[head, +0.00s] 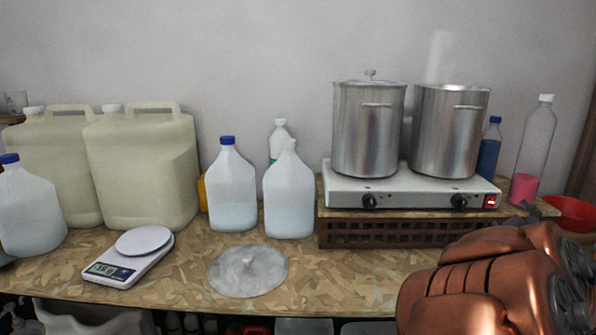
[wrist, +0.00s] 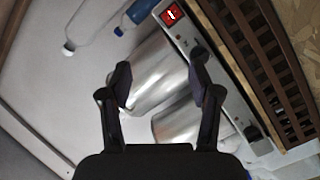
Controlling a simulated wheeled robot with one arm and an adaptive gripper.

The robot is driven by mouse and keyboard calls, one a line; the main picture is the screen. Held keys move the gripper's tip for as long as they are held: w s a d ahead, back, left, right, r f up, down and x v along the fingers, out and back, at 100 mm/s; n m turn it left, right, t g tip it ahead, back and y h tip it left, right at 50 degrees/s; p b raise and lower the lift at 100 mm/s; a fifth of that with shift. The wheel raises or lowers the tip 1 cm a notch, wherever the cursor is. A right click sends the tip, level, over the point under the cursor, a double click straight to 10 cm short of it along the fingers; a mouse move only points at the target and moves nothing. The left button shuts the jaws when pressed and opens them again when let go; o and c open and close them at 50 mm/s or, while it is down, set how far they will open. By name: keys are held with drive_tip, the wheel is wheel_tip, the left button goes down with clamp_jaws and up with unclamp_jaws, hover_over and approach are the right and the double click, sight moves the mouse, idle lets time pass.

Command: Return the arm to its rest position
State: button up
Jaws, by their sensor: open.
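My gripper (wrist: 160,78) shows in the wrist view with its two dark fingers spread apart and nothing between them. Beyond the fingers, out of their grasp, is a steel pot (wrist: 158,75). In the head view my copper-coloured arm fills the lower right corner, in front of the hot plate's right end; the gripper's fingers cannot be made out clearly there.
Two steel pots, one lidded (head: 368,130) and one steaming (head: 447,130), stand on a white hot plate (head: 345,190) over a brown crate (head: 385,234). A pot lid (head: 247,275), a scale (head: 125,262) and several jugs (head: 232,190) occupy the worktop. A red bowl (head: 572,212) sits far right.

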drive_tip(key=s+a+f+m+g+y+p, duration=0.25)
drive_tip(key=s+a+f+m+g, duration=0.45)
drive_tip(key=s+a+f+g, duration=0.45)
drive_tip(key=s+a+f+g+y, duration=0.2)
drive_tip(key=s+a, duration=0.7)
drive_tip(key=s, duration=0.2)
drive_tip(key=s+a+f+n+g+y+p, duration=0.1)
drive_tip(key=s+a+f+g+y, duration=0.1)
drive_tip(key=s+a, duration=0.8)
drive_tip(key=shift+s+n+g+y, duration=0.3)
drive_tip(key=shift+s+g+y, duration=0.05)
drive_tip(key=shift+g, duration=0.5)
drive_tip(key=shift+c, duration=0.3)
